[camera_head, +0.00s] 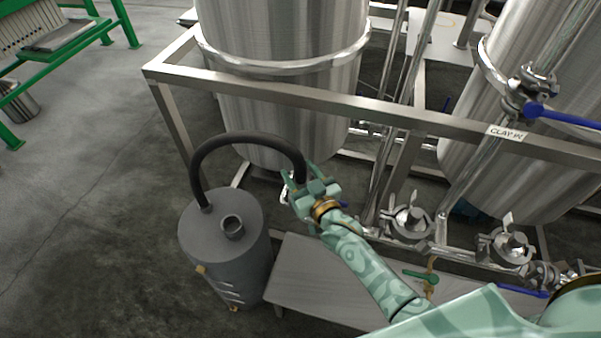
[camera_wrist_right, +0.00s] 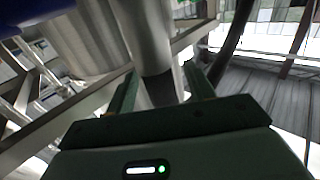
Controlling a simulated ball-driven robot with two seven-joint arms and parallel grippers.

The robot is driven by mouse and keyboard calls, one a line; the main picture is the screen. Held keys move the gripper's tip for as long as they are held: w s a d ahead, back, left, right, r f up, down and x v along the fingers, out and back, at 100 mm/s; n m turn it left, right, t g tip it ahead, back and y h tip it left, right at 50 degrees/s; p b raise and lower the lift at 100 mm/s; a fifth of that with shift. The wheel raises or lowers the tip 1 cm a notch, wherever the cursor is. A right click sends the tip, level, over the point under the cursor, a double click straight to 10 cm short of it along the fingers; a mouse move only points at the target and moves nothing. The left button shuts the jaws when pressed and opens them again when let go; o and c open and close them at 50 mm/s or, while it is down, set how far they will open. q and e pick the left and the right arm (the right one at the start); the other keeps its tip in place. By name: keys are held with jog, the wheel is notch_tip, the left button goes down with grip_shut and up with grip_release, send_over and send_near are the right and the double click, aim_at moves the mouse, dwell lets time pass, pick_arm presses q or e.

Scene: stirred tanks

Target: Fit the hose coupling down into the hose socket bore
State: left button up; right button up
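A grey cylindrical canister (camera_head: 225,262) stands on the floor left of centre in the head view. The hose socket (camera_head: 232,227) is a short upright collar with a dark open bore on its lid. A black hose (camera_head: 240,138) rises from the lid's back left and arches right to my right gripper (camera_head: 298,183). My right gripper is shut on the hose's end, the coupling, to the right of and above the socket, apart from it. In the wrist view the dark coupling (camera_wrist_right: 160,88) shows between the two fingers; its lower tip is hidden in the head view. My left gripper is out of view.
A steel frame rail (camera_head: 290,92) runs behind the gripper, with a large steel tank (camera_head: 285,35) behind it. A low grey platform (camera_head: 310,280) lies right of the canister. Valves (camera_head: 410,222) stand to the right. Floor left of the canister is clear.

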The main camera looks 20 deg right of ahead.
jog(key=shift+f, duration=0.1)
jog(key=s+d+p, duration=0.2)
jog(key=s+d, duration=0.1)
jog(key=s, duration=1.3)
jog(key=s+d+f+g+h, duration=0.1)
jog(key=s+f+g, duration=0.25)
jog(key=f, duration=0.45)
jog(key=s+d+f+n+g, duration=0.1)
jog(key=s+f+g, duration=0.2)
jog(key=s+f, duration=0.3)
jog(key=s+d+f+g+h, duration=0.1)
jog(key=s+f+g, duration=0.25)
jog(key=f, duration=0.55)
jog(key=s+d+f+g, duration=0.2)
jog(key=s+f, duration=0.3)
jog(key=s, duration=0.6)
jog(key=s+d+f+g+h, duration=0.1)
jog(key=s+f+g, duration=0.3)
jog(key=s, duration=0.6)
notch_tip(320, 180, down, 2)
jog(key=shift+s+d+f+n+g, duration=0.1)
jog(key=shift+s+d+n+g, duration=0.25)
jog(key=shift+d, duration=0.2)
